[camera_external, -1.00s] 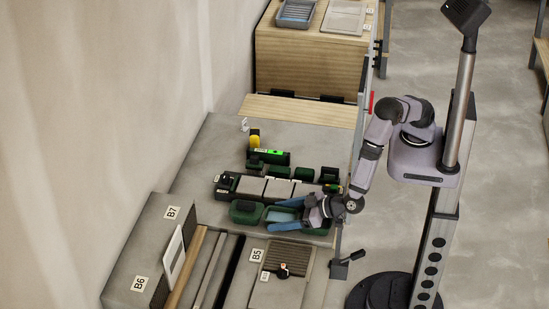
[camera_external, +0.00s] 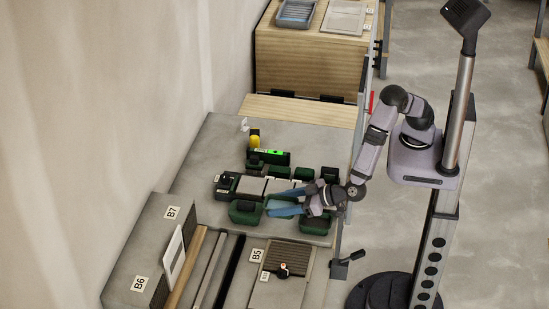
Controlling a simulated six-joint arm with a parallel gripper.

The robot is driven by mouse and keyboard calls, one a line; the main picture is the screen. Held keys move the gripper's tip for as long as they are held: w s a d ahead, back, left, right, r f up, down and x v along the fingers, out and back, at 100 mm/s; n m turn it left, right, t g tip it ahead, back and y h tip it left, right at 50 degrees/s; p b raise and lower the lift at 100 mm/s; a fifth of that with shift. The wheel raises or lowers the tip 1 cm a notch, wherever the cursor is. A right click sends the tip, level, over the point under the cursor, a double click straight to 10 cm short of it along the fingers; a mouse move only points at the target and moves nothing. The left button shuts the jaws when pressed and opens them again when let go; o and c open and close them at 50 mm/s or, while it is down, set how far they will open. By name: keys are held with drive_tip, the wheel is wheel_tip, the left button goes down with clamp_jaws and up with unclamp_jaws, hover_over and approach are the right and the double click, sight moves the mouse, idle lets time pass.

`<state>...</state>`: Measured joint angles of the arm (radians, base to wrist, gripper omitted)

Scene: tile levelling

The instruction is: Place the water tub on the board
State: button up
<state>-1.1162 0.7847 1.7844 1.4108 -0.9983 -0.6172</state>
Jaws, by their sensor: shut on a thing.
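My gripper (camera_external: 271,203) has blue fingers and reaches in from the right over the grey bench. Its fingers lie along both sides of a small greenish-blue tub (camera_external: 283,202), which looks like the water tub, and are shut on it. The fingers and wrist hide much of the tub, and I cannot tell whether it is clear of the surface. A pale wooden board (camera_external: 300,110) lies at the far end of the bench, well away from my gripper.
A dark green bin (camera_external: 245,212) stands left of my gripper, and another (camera_external: 316,226) stands close below my wrist. Grey tiles (camera_external: 251,186) and a green-lit level (camera_external: 268,154) lie beyond. The bench (camera_external: 205,165) is clear at its left side.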

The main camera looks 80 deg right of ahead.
drive_tip(key=shift+r, duration=2.45)
